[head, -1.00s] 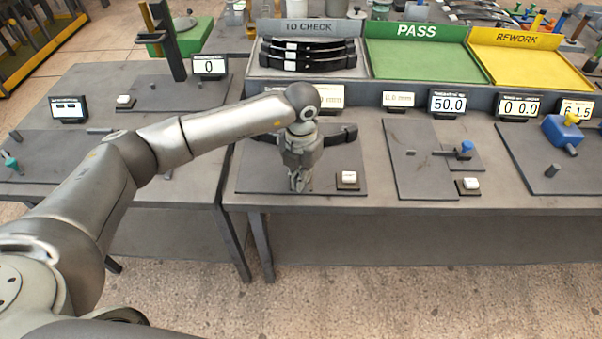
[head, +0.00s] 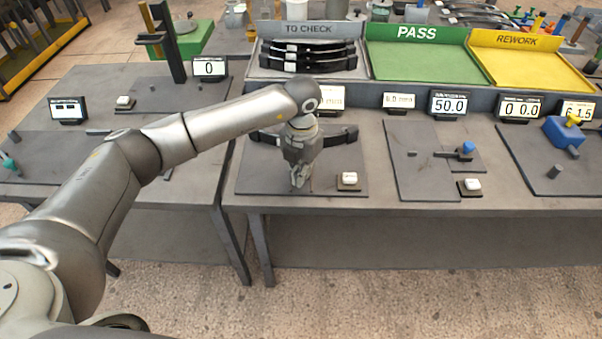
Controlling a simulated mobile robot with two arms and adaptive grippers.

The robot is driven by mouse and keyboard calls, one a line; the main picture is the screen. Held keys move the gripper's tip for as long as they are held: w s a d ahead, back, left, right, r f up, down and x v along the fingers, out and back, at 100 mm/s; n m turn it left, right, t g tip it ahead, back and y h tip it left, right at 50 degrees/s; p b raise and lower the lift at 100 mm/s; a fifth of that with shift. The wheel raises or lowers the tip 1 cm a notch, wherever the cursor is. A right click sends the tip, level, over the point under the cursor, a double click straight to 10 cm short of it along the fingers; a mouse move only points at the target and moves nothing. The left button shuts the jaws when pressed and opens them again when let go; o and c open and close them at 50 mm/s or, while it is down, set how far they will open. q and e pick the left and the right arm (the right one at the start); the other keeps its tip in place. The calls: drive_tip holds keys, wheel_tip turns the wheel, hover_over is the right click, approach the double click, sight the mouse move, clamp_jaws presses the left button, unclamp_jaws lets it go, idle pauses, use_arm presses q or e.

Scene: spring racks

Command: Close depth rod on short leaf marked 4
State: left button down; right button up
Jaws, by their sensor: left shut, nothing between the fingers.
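My left gripper (head: 299,183) is shut and empty. It points down over the dark plate (head: 262,180) on the middle bench. A dark curved leaf (head: 340,139) lies on that plate behind the gripper; its ends show on both sides and its middle is hidden by my wrist. I cannot read a mark 4 on it. I cannot make out a depth rod for certain; my gripper and wrist may cover it. My right gripper is not in view.
A white button (head: 348,179) sits at the plate's right. Behind stand the TO CHECK rack (head: 258,70) with several leaves, the green PASS tray (head: 420,62) and the yellow REWORK tray (head: 520,66). Another station with a blue knob (head: 468,147) is to the right.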

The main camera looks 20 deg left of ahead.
use_arm(q)
drive_tip(key=shift+w+r, duration=0.2)
drive_tip(key=shift+r, duration=0.05)
idle(0.6)
wheel_tip(320, 180, up, 6)
drive_tip(key=p, duration=0.3)
drive_tip(key=shift+s+r+p, duration=0.15)
drive_tip(key=shift+r+p, duration=0.1)
drive_tip(key=shift+p, duration=0.1)
idle(0.4)
idle(0.3)
